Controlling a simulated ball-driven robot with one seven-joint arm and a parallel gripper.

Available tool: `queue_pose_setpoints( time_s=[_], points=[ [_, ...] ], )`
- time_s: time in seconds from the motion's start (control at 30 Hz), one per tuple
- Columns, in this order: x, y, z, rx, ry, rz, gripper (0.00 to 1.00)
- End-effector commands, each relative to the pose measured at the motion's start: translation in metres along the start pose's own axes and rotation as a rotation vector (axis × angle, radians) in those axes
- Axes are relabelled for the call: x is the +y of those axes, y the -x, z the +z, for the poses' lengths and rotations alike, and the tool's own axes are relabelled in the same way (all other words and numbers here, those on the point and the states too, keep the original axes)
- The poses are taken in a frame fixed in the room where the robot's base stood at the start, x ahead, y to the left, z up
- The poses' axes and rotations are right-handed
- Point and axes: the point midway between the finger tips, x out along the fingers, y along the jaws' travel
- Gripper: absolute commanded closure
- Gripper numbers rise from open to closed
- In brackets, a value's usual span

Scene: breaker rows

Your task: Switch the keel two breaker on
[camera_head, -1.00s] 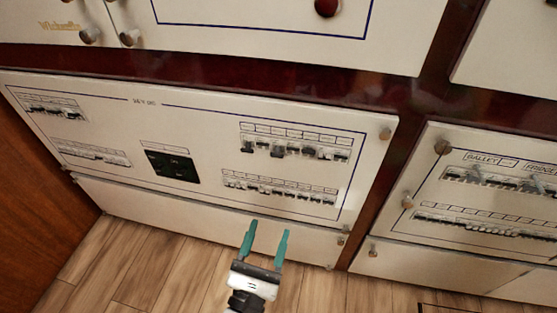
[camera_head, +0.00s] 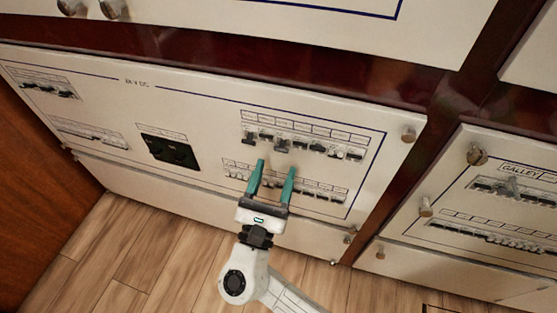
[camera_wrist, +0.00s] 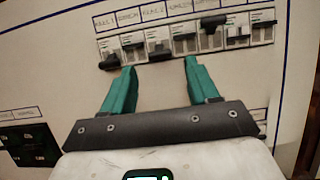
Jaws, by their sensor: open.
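The keel two breaker (camera_wrist: 158,49) seems to be third from the left in the upper right row, under a blurred label that looks like KEEL 2. Its dark lever hangs low. In the head view this breaker (camera_head: 282,144) is small, just above my gripper. My gripper (camera_wrist: 160,66) is open and empty, with its two teal fingers pointing up at the panel. The fingertips lie just below the row, one on each side of the keel two breaker. In the head view my gripper (camera_head: 276,167) covers part of the lower row. Contact with the panel cannot be told.
A similar dark lever (camera_wrist: 109,61) hangs at the row's left end, and another breaker (camera_wrist: 132,43) stands between. More breakers (camera_wrist: 212,32) continue right. A lower breaker row (camera_head: 320,193) runs behind my fingers. A black socket block (camera_head: 169,151) sits left, with bare panel between.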

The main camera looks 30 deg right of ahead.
Motion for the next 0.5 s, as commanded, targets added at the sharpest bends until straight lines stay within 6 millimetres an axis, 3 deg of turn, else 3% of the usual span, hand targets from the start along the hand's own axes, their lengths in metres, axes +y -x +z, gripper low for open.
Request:
queue_pose_setpoints(
  time_s=[0.2, 0.5],
  points=[
    [-0.001, -0.026, -0.001, 0.000, 0.000, -0.002, 0.40],
    [0.000, -0.034, 0.000, 0.000, 0.001, 0.000, 0.40]
  ],
)
